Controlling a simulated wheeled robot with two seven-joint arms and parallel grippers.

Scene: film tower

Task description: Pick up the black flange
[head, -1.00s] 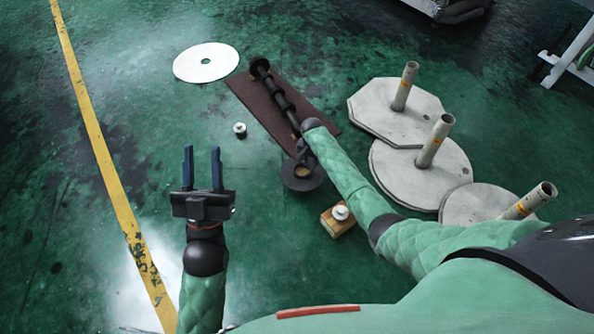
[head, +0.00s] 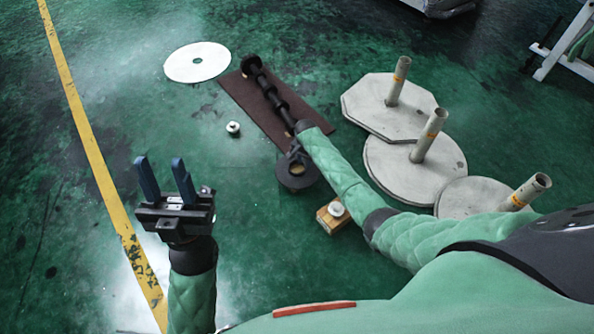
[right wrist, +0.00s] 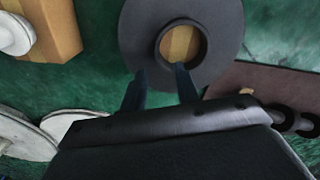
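The black flange (head: 293,183) is a dark ring-shaped disc near the middle of the head view. In the right wrist view the flange (right wrist: 212,25) shows large, with a wood-coloured surface seen through its round hole. My right gripper (head: 297,153) is over the flange's far side in the head view. In the right wrist view the right gripper's fingers (right wrist: 160,70) are apart and overlap the flange's near part, with one tip close to the hole. Contact cannot be told. My left gripper (head: 160,160) is open and empty, left of the flange.
A dark rod with rings (head: 268,90) lies on a brown board (head: 237,92) beyond the flange. A wooden block (head: 327,222) with a white knob is near my right forearm. Grey discs with posts (head: 390,105) stand right. A white disc (head: 180,69) and small weight (head: 233,128) lie left.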

